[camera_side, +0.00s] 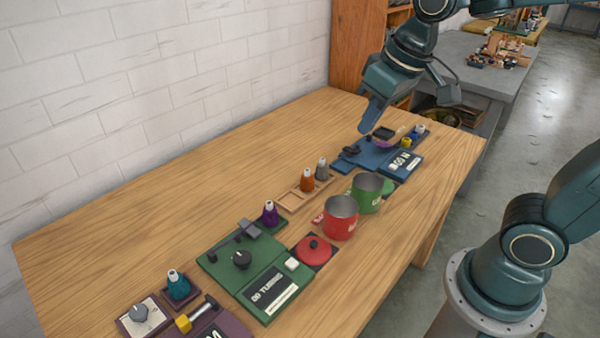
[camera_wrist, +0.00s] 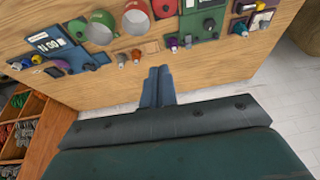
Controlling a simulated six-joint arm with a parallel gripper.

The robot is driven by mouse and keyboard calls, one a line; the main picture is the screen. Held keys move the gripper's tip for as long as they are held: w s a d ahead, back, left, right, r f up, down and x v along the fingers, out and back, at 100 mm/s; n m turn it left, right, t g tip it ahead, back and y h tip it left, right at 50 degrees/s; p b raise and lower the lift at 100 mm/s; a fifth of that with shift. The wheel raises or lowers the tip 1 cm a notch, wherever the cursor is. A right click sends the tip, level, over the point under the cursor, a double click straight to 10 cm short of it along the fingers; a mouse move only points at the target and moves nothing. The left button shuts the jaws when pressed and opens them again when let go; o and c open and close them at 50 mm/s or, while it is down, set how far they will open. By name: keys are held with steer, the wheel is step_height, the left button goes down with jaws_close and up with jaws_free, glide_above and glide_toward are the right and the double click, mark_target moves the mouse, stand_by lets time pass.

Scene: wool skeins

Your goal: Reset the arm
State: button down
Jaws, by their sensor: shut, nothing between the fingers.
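My gripper (camera_side: 372,118) is raised above the far end of the wooden table (camera_side: 180,220), over the area beside the blue board. Its blue fingers are together and hold nothing. In the wrist view my gripper (camera_wrist: 158,72) also shows with its fingers closed, over bare wood near the wall edge of the table. My fingertips are apart from every object.
A red pot (camera_side: 341,220) and a green pot (camera_side: 367,195) stand mid-table. A green board (camera_side: 240,260), a blue board (camera_side: 375,155) and a wooden rack (camera_side: 292,199) with small bottles lie along it. A white brick wall (camera_side: 150,80) borders the table; wood beside it is clear.

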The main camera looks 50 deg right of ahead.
steer(key=s+d+t, duration=0.1)
steer(key=s+d, duration=0.1)
steer(key=s, duration=0.8)
steer(key=shift+s+f+t, duration=0.2)
steer(key=shift+s+t, duration=0.1)
